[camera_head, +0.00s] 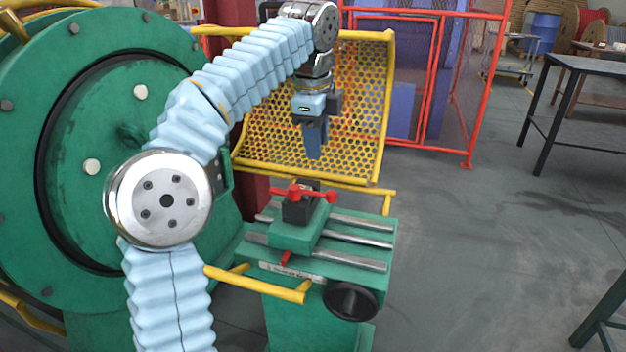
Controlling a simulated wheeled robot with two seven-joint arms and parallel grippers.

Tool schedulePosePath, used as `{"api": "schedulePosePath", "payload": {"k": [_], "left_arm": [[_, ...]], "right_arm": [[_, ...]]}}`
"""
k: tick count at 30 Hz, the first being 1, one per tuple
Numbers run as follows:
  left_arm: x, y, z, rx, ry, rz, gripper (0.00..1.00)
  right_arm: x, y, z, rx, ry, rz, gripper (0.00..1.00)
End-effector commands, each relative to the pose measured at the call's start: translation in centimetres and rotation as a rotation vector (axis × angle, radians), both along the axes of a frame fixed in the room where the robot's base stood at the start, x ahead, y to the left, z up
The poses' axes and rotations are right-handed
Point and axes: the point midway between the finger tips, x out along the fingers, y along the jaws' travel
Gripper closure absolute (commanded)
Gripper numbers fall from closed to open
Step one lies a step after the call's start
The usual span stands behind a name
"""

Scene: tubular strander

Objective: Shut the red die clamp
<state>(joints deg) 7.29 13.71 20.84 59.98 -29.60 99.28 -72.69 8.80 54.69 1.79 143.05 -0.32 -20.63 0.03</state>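The red die clamp (303,192) is a red handle with knobbed ends. It sits on top of a dark die block (297,210) on a green carriage (300,234). I cannot tell from this view whether the clamp is open or shut. My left gripper (314,150) hangs pointing down above and slightly right of the clamp, apart from it, in front of the yellow mesh guard. Its fingers look close together, but their gap cannot be made out. My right gripper is not in view.
The carriage rides on metal rails (345,258) over a green bed with a black handwheel (350,300). A yellow perforated guard (362,110) stands behind, and a yellow bar (262,284) in front. A big green drum (60,130) is at left. Floor at right is open.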

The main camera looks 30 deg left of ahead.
Motion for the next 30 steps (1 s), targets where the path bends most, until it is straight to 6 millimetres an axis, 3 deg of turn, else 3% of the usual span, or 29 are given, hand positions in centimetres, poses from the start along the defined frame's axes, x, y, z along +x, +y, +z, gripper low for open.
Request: {"api": "schedulePosePath", "payload": {"k": [9, 15, 21, 29, 30], "left_arm": [[1.3, 0.4, -7.5, 0.000, 0.004, 0.002, 0.62], [2.0, 0.5, -10.8, -0.001, 0.002, 0.002, 0.62], [2.3, 0.6, -12.2, -0.002, 0.001, 0.002, 0.62], [2.3, 0.6, -12.2, -0.001, 0.000, 0.002, 0.62], [2.3, 0.6, -12.2, -0.001, 0.000, 0.002, 0.67]], "right_arm": [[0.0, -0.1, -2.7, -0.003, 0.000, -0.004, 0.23], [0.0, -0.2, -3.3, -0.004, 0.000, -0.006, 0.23], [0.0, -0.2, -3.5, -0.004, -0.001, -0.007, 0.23], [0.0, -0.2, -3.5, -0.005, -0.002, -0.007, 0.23], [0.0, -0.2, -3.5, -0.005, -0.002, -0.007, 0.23]]}}
